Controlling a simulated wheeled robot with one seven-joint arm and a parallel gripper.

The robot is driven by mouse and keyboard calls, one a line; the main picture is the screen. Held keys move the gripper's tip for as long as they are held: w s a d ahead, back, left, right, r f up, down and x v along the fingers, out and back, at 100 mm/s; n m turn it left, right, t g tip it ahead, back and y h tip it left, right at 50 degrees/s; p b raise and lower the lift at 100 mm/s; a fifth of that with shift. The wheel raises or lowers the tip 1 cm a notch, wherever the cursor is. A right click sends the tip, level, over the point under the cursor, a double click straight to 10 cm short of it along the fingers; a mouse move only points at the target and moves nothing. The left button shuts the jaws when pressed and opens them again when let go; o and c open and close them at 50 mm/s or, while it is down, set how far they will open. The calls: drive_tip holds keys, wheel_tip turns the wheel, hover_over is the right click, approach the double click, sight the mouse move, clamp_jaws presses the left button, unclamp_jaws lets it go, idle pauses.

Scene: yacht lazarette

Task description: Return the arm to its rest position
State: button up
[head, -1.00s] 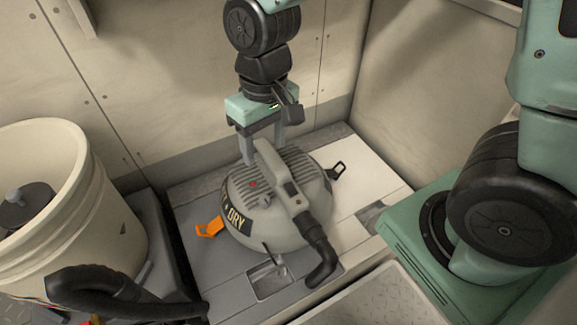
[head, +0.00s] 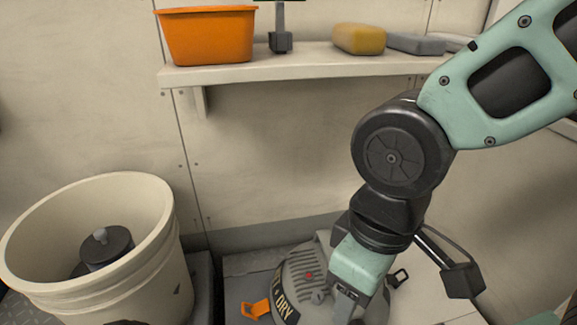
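My arm comes in from the upper right and bends down at a black joint. My gripper (head: 350,302) hangs at its end, a mint-green body pointing downward. It is in front of the grey wet/dry vacuum (head: 299,270) and hides part of it. The fingers are seen nearly edge-on and run toward the bottom of the picture, so I cannot tell whether they are open or shut. I cannot tell whether they touch the vacuum. The vacuum has an orange latch (head: 257,310) and stands low in the picture, cut off by the bottom edge.
A cream bucket (head: 165,275) with a dark round object (head: 108,247) inside stands at lower left. A wall shelf (head: 215,76) holds an orange tub (head: 207,38), a yellow sponge (head: 359,39) and grey items. The wall between shelf and vacuum is clear.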

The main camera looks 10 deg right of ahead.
wheel_tip(320, 180, up, 29)
drive_tip(key=p, duration=2.8)
drive_tip(key=shift+r, duration=0.2)
